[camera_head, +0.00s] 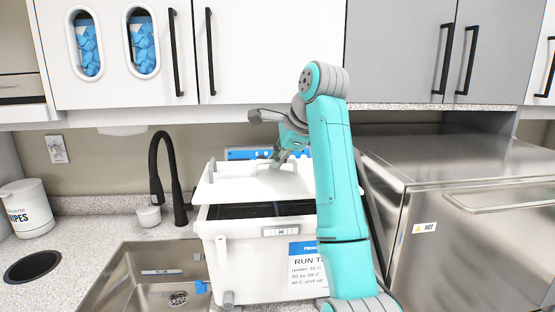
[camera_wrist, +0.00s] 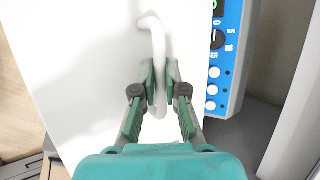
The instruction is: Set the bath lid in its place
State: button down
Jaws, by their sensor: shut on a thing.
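The bath lid (camera_head: 245,188) is a flat white plate with a handle. In the head view it is over the back part of the white bath (camera_head: 218,250), and a dark strip of the bath's opening (camera_head: 262,210) shows along the front. I cannot tell whether the lid touches the rim. My gripper (camera_head: 280,160) is above the lid. In the wrist view my gripper (camera_wrist: 160,78) is shut on the lid's pale handle (camera_wrist: 158,45), with a finger on each side. My arm hides the bath's right side.
A blue control panel (camera_wrist: 228,60) is beside the lid in the wrist view. A sink (camera_head: 150,280) with a black tap (camera_head: 160,175) lies left of the bath. A steel unit marked hot (camera_head: 480,245) stands close on the right. Wall cabinets (camera_head: 270,50) hang above.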

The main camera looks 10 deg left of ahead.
aim_at(277, 176)
jog(key=shift+f, duration=0.1)
dwell(0.5)
jog(key=shift+f, duration=1.75)
jog(key=shift+f, duration=0.55)
jog(key=c, duration=1.2)
grip_release()
jog(key=shift+o, duration=0.2)
